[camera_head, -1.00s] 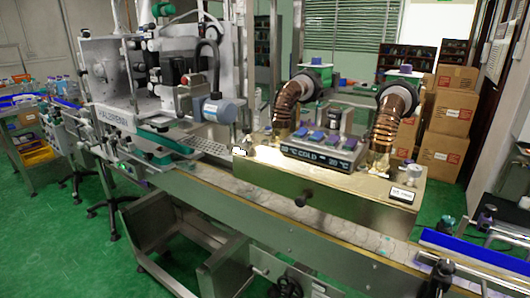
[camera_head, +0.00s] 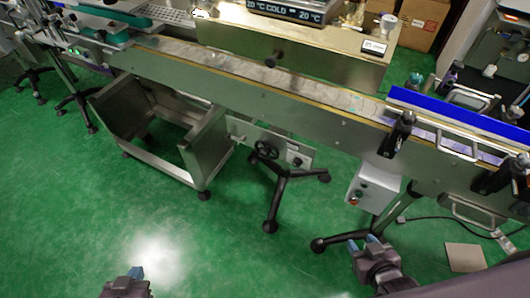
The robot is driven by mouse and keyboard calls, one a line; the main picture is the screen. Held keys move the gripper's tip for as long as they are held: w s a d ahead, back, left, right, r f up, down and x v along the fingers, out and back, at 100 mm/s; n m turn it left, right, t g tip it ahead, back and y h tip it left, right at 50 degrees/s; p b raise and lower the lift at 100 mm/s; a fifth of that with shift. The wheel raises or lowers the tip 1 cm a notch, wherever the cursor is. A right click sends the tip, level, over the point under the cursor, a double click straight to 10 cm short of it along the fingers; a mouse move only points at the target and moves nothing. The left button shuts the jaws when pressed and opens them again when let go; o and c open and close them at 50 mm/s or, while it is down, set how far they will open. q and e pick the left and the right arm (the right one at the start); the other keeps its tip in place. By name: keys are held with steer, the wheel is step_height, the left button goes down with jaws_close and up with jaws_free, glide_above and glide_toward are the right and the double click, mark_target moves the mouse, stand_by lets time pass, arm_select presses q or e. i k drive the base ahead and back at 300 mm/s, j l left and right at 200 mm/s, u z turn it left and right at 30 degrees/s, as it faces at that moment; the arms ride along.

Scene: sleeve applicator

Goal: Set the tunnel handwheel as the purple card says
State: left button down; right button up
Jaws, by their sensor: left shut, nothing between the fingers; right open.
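A black handwheel (camera_head: 267,150) sits on a small metal panel below the conveyor, above a black-legged stand. I cannot make out a purple card. My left gripper (camera_head: 136,272) is shut and empty at the bottom edge, over the floor. My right gripper (camera_head: 366,243) is open and empty at the lower right, below the control box. Both are apart from the handwheel.
The conveyor (camera_head: 225,88) crosses the view, with a blue rail (camera_head: 460,118) at its right. A metal frame (camera_head: 165,165) stands left of the handwheel. A grey control box (camera_head: 373,188) and stand legs are at the right. Green floor in front is clear.

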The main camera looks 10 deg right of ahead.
mark_target(264, 153)
steer(key=i+j+z, duration=0.1)
steer(key=j+z, duration=0.15)
steer(key=z, duration=0.2)
steer(key=j+z, duration=0.7)
steer(key=j, duration=1.4)
steer(key=k+j+z, duration=0.15)
steer(key=j, duration=1.7)
